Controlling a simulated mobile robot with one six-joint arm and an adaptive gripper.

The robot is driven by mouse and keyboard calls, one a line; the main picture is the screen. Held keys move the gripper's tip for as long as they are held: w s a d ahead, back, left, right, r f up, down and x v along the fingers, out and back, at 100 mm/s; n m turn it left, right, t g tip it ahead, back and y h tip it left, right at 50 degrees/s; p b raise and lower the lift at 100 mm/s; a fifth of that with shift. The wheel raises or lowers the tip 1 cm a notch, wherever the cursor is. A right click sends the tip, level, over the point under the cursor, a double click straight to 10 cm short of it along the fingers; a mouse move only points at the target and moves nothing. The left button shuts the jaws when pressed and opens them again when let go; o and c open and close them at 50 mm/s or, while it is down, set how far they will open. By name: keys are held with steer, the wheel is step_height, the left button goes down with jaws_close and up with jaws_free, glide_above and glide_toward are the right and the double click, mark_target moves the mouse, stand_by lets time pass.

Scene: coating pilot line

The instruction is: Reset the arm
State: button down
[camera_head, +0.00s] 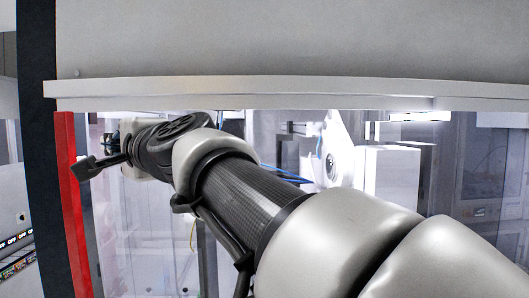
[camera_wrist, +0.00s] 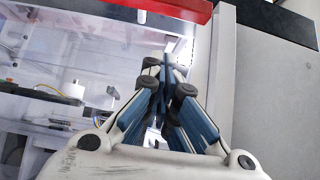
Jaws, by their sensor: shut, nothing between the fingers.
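My arm reaches from the lower right to the upper left in the head view, in front of a clear-windowed machine. Its far end is beside the red upright edge of the machine, and the fingers are not clear there. In the wrist view my gripper (camera_wrist: 163,75) is shut and empty, its blue-grey fingers together and pointing up the picture. The fingertips are close below the red bar (camera_wrist: 178,8) in that view. I cannot tell whether they touch anything.
A grey ledge (camera_head: 250,92) runs across above my arm. A red post (camera_head: 75,200) and a dark frame (camera_head: 40,150) stand at left. Behind the window are a white round housing (camera_head: 333,150) and a white box (camera_head: 390,170). The wrist view shows a white cylinder (camera_wrist: 73,89) inside.

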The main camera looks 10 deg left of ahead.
steer(key=s+d+f+n+h+b, duration=0.2)
steer(key=d+f+h+b, duration=0.4)
steer(key=d+f, duration=1.1)
steer(key=s+d+f+n+h+b, duration=0.25)
steer(key=d+f+b, duration=0.85)
steer(key=f, duration=0.9)
steer(key=s+d+f+g+h+b, duration=0.1)
steer(key=s+d+f+h+b, duration=0.1)
steer(key=s+d+f, duration=0.3)
steer(key=s+d+f+n+g+h+b, duration=0.1)
steer(key=s+d+f+h+b, duration=0.1)
steer(key=s+d+f, duration=0.3)
steer(key=s+d+f+g+h+b, duration=0.2)
steer(key=s+d+f, duration=0.3)
steer(key=d+f, duration=0.6)
step_height(320, 180, down, 8)
steer(key=shift+d+h+b, duration=0.4)
steer(key=shift+h, duration=0.25)
